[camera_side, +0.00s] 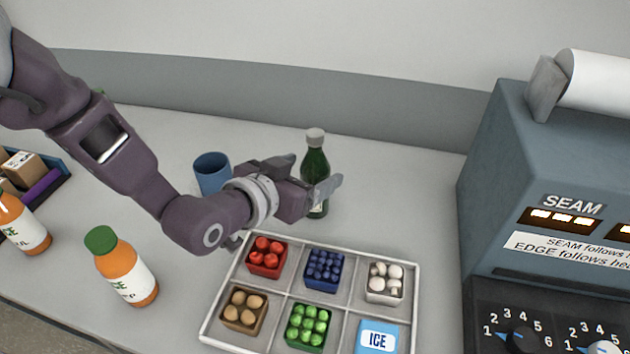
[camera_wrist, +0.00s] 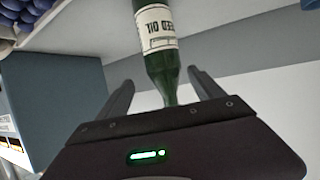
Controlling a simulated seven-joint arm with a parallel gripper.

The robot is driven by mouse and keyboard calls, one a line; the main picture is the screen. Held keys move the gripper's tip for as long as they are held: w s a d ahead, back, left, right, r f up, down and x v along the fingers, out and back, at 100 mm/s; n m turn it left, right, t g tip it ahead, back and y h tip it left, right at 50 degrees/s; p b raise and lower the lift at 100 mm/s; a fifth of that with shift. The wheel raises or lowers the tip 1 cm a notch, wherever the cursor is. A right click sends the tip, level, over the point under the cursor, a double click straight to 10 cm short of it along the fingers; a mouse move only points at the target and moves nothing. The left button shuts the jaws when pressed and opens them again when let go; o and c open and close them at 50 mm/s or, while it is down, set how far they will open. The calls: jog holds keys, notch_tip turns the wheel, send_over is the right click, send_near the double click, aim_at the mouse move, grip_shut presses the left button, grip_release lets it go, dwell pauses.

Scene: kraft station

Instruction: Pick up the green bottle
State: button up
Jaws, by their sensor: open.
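The green bottle (camera_side: 315,165) stands upright on the grey table behind the tray, with a pale cap and a label low on its body. My gripper (camera_side: 312,172) is at the bottle, its fingers pointing right in the side view and partly covering the bottle's middle. In the wrist view the bottle (camera_wrist: 160,60) shows its white label and sits between the two open fingers (camera_wrist: 160,88). I cannot tell whether either finger touches it.
A sectioned tray (camera_side: 272,296) with small boxes of produce and an ice pack lies in front of the bottle. A blue cup (camera_side: 211,172) stands to the left, behind my wrist. Orange bottles (camera_side: 125,270) stand at left. A blue-grey machine (camera_side: 545,200) fills the right.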

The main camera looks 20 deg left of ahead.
jog(key=x, duration=0.5)
jog(key=a+f+x, duration=0.1)
jog(key=x, duration=0.1)
jog(key=shift+w+f, duration=0.1)
jog(key=shift+f, duration=0.1)
jog(key=shift+r, duration=0.15)
grip_shut()
